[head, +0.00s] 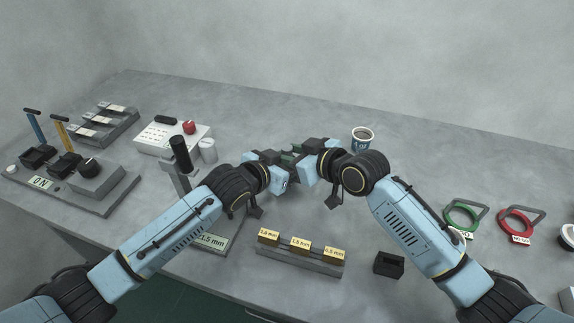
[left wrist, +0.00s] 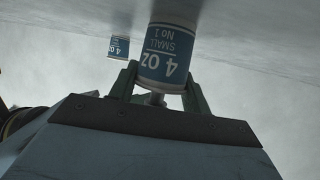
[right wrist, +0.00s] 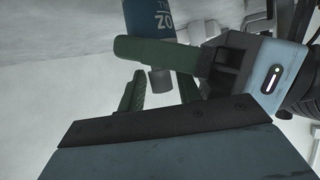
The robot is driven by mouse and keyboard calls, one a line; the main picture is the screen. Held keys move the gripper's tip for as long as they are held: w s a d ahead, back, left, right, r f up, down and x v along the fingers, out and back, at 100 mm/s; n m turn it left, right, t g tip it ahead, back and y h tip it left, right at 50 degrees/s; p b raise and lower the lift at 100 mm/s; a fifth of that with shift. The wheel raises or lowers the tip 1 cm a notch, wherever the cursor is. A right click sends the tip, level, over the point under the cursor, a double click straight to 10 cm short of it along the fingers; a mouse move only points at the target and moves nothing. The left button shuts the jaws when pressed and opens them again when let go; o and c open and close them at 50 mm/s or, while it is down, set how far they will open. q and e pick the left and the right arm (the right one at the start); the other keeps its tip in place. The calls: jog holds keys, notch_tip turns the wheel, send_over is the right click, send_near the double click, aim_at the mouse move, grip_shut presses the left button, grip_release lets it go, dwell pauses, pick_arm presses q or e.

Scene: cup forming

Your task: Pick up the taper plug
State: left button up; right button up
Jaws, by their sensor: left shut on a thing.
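The taper plug has a blue label reading 4 OZ SMALL No 1 and a short grey stem. It shows in the left wrist view (left wrist: 168,52) and partly in the right wrist view (right wrist: 150,20). My left gripper (left wrist: 160,88) is shut on it, its green fingers at either side. My right gripper (right wrist: 161,90) is open, its fingers at either side of the grey stem with gaps visible. In the head view my left gripper (head: 282,163) and right gripper (head: 308,153) meet over the table and mostly hide the plug.
A rack of yellow labelled blocks (head: 300,262) and a small black block (head: 389,263) lie in front. Green (head: 461,217) and red (head: 516,222) ring gauges lie right. Control boxes (head: 75,180) fill the left.

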grip_shut()
jog(key=shift+r, duration=0.1)
notch_tip(320, 180, up, 10)
dwell(0.5)
pick_arm(q)
jog(key=o, duration=1)
